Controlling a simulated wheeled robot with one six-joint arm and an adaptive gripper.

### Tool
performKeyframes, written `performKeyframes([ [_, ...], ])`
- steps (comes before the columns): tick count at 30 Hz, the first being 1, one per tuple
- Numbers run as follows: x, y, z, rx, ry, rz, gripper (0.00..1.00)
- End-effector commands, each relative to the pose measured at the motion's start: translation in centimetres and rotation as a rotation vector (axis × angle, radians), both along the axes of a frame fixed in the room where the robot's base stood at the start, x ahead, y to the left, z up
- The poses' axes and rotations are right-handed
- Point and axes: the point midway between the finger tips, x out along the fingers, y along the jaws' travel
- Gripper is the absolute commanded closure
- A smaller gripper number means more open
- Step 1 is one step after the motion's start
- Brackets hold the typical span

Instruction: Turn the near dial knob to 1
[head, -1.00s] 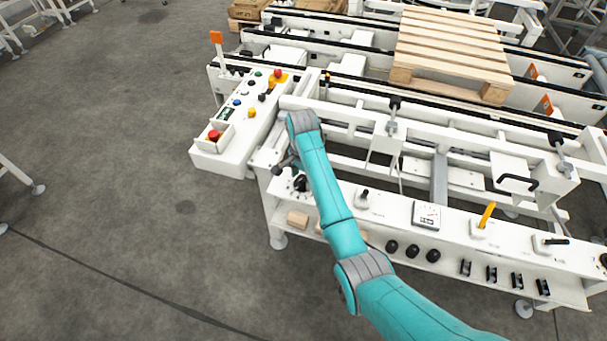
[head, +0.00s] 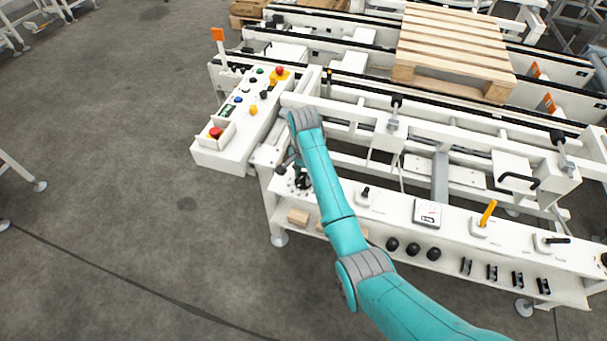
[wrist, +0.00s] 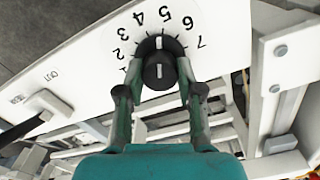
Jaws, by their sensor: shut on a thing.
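The near dial knob (wrist: 158,62) is black and round with a white line. It sits on a white panel with printed numerals 1 to 7 around it. In the wrist view its white line points up the picture, close to the 5; the 1 is at the knob's left. My gripper (wrist: 160,75) is shut on the knob, with one finger on each side. In the head view the knob (head: 303,182) shows small and dark at the left end of the front panel, beside my arm; my gripper is mostly hidden there.
A lever (wrist: 42,104) stands left of the dial in the wrist view. In the head view a button box (head: 215,152) with a red button is at the left. A small black switch (head: 365,193) and a yellow-handled lever (head: 487,212) are further right along the panel.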

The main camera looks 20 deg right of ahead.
Motion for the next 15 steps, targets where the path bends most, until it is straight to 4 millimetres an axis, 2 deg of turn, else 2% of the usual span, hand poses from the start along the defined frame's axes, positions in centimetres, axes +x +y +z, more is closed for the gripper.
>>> performKeyframes([
  [15,-0.02,0.03,-0.03,0.0,0.0,0.469,0.98],
])
